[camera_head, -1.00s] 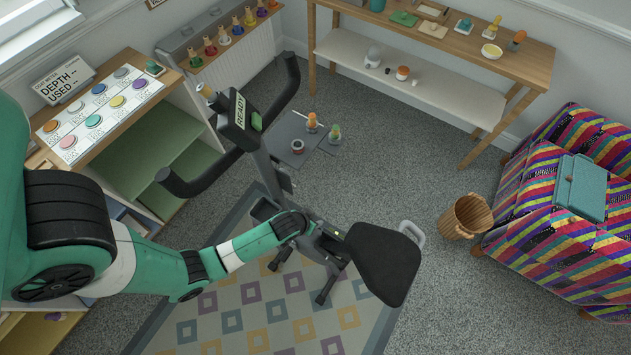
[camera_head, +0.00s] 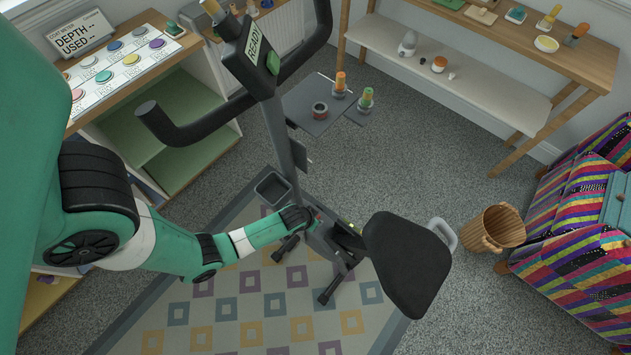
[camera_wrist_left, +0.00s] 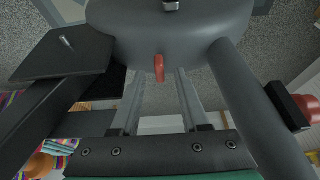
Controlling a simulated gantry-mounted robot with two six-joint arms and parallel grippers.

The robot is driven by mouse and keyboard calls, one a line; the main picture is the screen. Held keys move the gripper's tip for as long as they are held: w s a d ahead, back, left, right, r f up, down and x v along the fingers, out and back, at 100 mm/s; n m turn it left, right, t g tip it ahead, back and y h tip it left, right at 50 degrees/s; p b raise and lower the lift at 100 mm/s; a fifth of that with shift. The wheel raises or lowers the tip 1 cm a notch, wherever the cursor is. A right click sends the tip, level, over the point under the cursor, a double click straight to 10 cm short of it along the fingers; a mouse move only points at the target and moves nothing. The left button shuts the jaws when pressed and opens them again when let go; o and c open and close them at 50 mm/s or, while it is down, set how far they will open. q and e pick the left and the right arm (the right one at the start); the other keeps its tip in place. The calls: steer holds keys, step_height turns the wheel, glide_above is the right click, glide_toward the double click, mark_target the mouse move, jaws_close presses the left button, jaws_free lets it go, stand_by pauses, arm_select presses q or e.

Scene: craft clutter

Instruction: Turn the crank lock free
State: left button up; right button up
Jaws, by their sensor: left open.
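An exercise bike (camera_head: 284,150) stands on the patterned rug. In the left wrist view, its rounded grey housing (camera_wrist_left: 205,35) fills the upper middle, with a small red lever (camera_wrist_left: 159,67) sticking out of it, probably the crank lock. My left gripper (camera_wrist_left: 159,78) is open, with its two fingers on either side of the red lever; I cannot tell whether they touch it. In the head view, my left gripper (camera_head: 312,217) reaches the bike's lower frame, where its fingers are mostly hidden. My right gripper is not in view.
A black pedal (camera_wrist_left: 65,55) and its crank arm lie close at left in the wrist view. A dark bar with a red-ended part (camera_wrist_left: 300,108) is close at right. A wooden basket (camera_head: 495,228) stands right.

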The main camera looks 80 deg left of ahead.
arm_select(q)
steer(key=shift+w+a+f, duration=0.2)
steer(key=shift+w+f, duration=0.05)
steer(key=shift+f, duration=0.4)
steer(key=shift+c, duration=0.2)
jaws_close()
